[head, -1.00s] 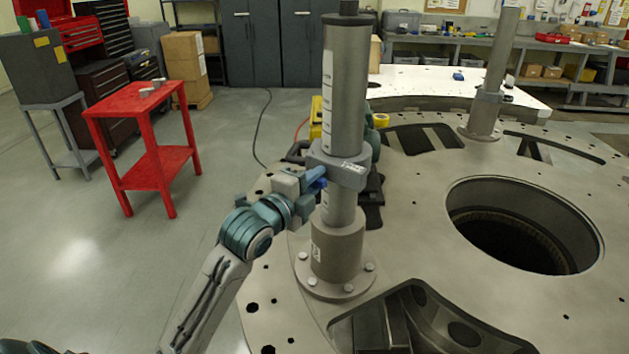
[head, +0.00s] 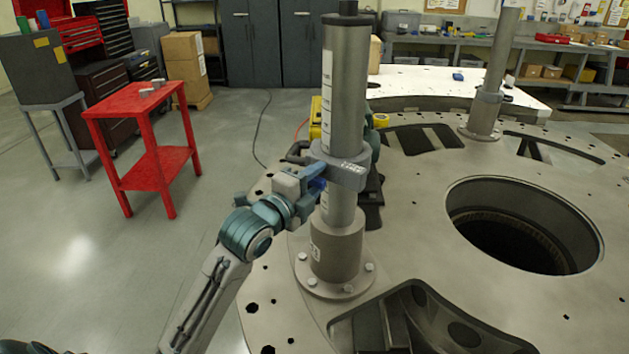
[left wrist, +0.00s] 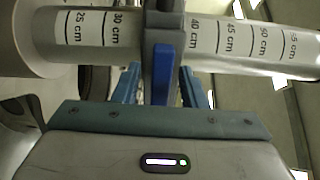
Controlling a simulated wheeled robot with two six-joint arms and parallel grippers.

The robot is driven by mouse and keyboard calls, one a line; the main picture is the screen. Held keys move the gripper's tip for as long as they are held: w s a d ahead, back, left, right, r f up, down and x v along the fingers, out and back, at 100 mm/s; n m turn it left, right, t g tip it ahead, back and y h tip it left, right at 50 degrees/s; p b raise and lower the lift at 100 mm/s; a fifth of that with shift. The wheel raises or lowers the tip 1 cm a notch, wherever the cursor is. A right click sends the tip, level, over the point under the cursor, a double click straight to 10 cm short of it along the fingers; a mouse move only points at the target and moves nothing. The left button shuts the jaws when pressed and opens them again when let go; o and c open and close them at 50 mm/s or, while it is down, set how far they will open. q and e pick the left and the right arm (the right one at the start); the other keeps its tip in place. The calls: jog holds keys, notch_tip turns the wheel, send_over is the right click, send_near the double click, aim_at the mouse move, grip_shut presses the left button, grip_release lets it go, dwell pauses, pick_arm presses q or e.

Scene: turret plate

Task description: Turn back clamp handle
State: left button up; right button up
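The grey clamp collar (head: 345,173) sits around the upright grey post (head: 343,90) with its length scale. Its blue handle (head: 319,184) sticks out on the side towards my left arm. In the left wrist view the blue handle (left wrist: 163,75) lies between the two teal fingers of my left gripper (left wrist: 162,88), with a visible gap on each side. My left gripper (head: 312,184) is open around the handle, close to the collar. The collar (left wrist: 164,25) crosses the post between the 30 and 40 cm marks. My right gripper is not in view.
The post stands on a bolted flange on the large round plate (head: 415,225), which has a big round hole (head: 522,228) to the right. A second post (head: 493,75) stands farther back. A red cart (head: 145,145) stands on the left, with open floor before it.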

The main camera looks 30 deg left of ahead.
pick_arm(q)
jog(key=s+a+p, duration=0.1)
jog(key=s+p, duration=0.2)
jog(key=s, duration=0.7)
jog(key=shift+s+a, duration=0.3)
jog(key=shift+s, duration=0.05)
dwell(0.6)
